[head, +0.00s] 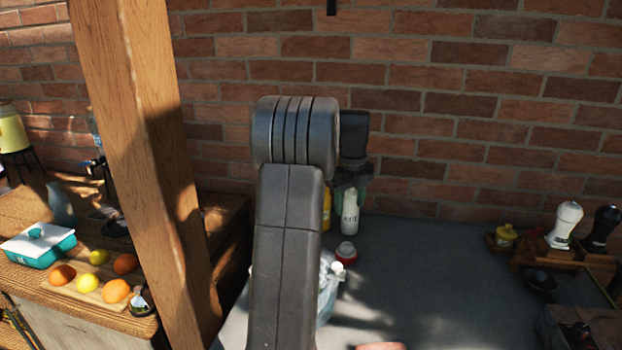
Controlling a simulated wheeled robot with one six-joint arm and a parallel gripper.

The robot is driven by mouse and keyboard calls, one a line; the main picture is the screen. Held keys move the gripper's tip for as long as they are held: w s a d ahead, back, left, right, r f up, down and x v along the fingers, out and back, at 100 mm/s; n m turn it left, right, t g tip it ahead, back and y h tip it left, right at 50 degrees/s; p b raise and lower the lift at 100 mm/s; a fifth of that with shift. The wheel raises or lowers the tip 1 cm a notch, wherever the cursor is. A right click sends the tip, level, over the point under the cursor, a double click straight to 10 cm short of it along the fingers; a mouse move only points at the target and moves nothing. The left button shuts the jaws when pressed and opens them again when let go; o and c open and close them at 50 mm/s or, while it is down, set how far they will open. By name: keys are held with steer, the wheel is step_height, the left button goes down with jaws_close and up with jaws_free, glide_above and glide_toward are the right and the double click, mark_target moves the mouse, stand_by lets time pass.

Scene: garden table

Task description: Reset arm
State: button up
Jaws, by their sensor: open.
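My arm rises through the middle of the head view, with its dark grey upper link upright and a thick ribbed joint at the top. The grey table top (430,270) spreads behind and to the right of the arm.
A wooden post (150,150) is at left. White (564,225) and black (604,228) mills stand right. The middle-right table is mostly clear.

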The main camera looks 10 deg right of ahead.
mark_target(347, 244)
step_height(347, 244, down, 13)
steer(key=shift+f+p, duration=0.2)
steer(key=shift+p, duration=0.35)
steer(key=shift+r, duration=0.15)
